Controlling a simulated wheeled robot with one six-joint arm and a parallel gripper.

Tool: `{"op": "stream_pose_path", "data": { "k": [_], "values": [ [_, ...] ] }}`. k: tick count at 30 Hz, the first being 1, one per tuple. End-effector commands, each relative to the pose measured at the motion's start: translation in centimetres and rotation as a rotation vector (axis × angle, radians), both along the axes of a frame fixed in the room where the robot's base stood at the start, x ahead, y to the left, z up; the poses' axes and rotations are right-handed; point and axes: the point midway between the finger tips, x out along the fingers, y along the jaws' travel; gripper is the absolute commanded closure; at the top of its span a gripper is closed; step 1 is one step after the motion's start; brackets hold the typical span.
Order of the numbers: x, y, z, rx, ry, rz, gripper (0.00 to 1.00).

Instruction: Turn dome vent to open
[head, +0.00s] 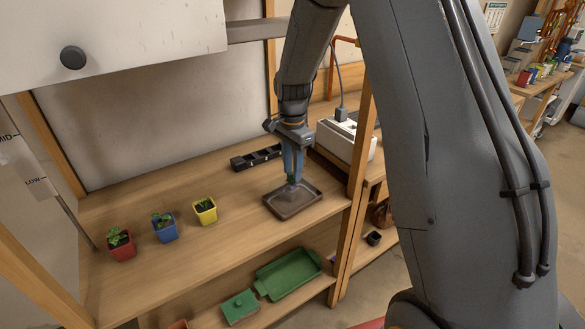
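A shallow brown tray (312,203) lies on the wooden bench top, at its right end. My gripper (291,177) points straight down over the tray. Its fingertips are at a small, pale purplish and green patch (292,186) above the tray's middle. This patch is too small to identify; it may be part of a clear dome or a plant. I cannot make out the dome or its vent, nor whether the vent is open. The fingers look close together, but I cannot tell whether they hold anything.
Red (121,246), blue (165,229) and yellow (205,211) plant pots stand left of the tray. A black divided holder (257,158) lies behind it. A wooden post (358,190) rises at the right. Green trays (288,273) sit on the lower shelf.

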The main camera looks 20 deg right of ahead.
Motion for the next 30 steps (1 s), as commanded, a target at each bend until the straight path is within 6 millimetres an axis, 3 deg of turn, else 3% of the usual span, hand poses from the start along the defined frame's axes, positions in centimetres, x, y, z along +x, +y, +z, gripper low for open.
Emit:
{"op": "stream_pose_path", "data": {
  "k": [11, 24, 30],
  "values": [
    [0.1, 0.0, 0.3, -0.001, -0.001, 0.000, 0.69],
    [0.1, 0.0, 6.5, 0.000, -0.003, 0.000, 0.69],
    [0.0, 0.0, 7.8, 0.000, -0.001, 0.000, 0.69]
  ]
}}
